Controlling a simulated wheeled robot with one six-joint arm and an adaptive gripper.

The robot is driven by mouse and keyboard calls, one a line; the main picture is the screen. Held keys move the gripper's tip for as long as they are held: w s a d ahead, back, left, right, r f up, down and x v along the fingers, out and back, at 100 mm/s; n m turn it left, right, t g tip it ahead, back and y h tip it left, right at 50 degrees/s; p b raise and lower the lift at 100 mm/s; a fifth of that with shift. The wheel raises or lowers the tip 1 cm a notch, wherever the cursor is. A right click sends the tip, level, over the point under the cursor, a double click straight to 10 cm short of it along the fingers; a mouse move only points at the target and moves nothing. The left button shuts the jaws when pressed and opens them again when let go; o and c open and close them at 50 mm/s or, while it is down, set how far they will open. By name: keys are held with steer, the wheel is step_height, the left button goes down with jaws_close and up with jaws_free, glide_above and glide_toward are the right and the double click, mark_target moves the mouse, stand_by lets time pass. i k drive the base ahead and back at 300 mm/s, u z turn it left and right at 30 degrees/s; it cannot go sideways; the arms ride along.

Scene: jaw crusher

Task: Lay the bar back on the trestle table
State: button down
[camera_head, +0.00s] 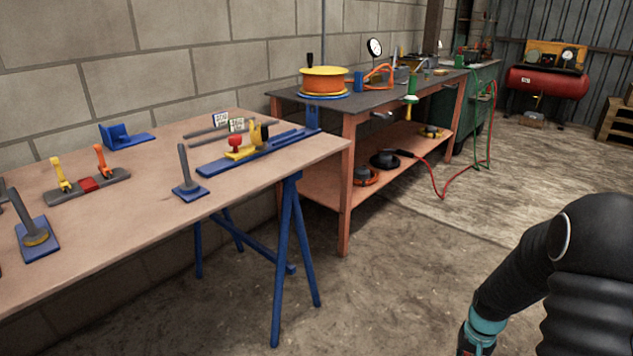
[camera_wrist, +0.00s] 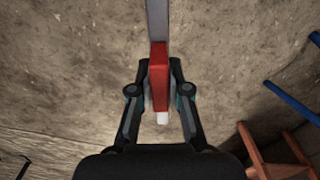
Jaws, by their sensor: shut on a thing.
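In the wrist view my gripper (camera_wrist: 160,80) is shut on a bar (camera_wrist: 157,20). The bar is grey with a red section (camera_wrist: 158,75) between my fingers and a small pale end below it. Its far end runs out of the top of the picture. Bare floor shows behind it. In the head view the trestle table (camera_head: 125,200) has a light wooden top on blue trestle legs and stands at the left. My arm shows at the lower right of that view, apart from the table; my gripper and the held bar are not seen there.
The trestle table carries a blue rail (camera_head: 262,150), a toggle clamp fixture (camera_head: 88,186), upright posts on blue bases (camera_head: 188,188) and a blue bracket (camera_head: 125,138). A dark-topped workbench (camera_head: 350,105) stands behind. A red tank (camera_head: 545,82) is at the back right. The floor between is clear.

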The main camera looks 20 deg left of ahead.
mark_target(302, 156)
steer(key=z, duration=0.55)
steer(key=i, duration=1.9)
steer(key=u, duration=2.7)
